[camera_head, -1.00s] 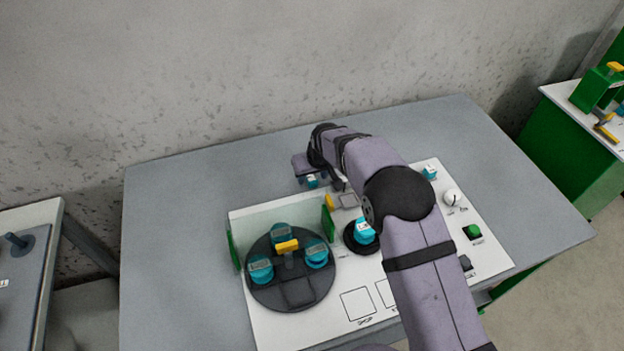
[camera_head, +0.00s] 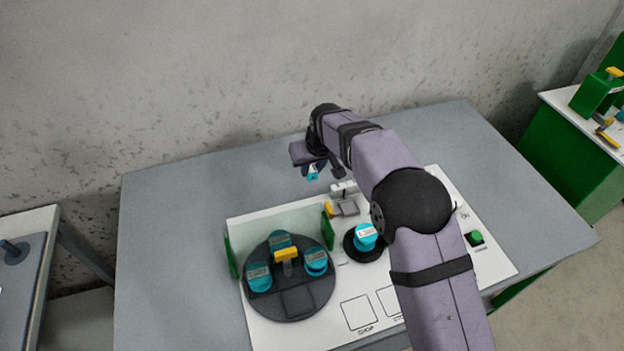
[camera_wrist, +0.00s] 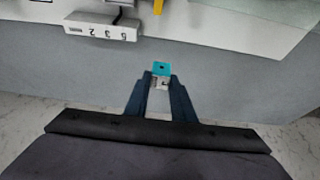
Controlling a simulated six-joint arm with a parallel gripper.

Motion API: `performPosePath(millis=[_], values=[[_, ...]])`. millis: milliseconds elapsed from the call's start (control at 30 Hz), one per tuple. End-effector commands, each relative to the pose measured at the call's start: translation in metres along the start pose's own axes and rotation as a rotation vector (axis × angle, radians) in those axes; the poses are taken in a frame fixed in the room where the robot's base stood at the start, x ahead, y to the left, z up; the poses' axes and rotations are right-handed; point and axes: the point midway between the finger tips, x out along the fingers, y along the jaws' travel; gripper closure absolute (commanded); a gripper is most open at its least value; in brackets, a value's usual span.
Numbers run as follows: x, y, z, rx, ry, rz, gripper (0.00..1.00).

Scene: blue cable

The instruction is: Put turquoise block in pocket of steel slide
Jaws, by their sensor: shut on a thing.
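My gripper (camera_head: 314,166) is shut on a small turquoise block (camera_head: 312,173), held above the grey table behind the white panel. In the wrist view the block (camera_wrist: 161,68) sits between the dark fingertips of my gripper (camera_wrist: 160,79), with a dark spot on its face. What seems to be the steel slide (camera_head: 347,208) is a grey piece with a yellow end, on the panel in front of and to the right of my gripper. A white bar with numbers (camera_wrist: 102,31) lies beside it in the wrist view. The pocket cannot be made out.
My arm hides the panel's right part.

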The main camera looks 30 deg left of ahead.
Motion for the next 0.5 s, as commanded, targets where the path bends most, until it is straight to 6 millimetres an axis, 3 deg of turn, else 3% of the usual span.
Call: performPosePath(millis=[233,500], values=[[-0.029,0.0,-0.013,0.0,0.002,0.0,1.0],[-0.035,0.003,-0.014,0.004,-0.001,0.002,1.0]])
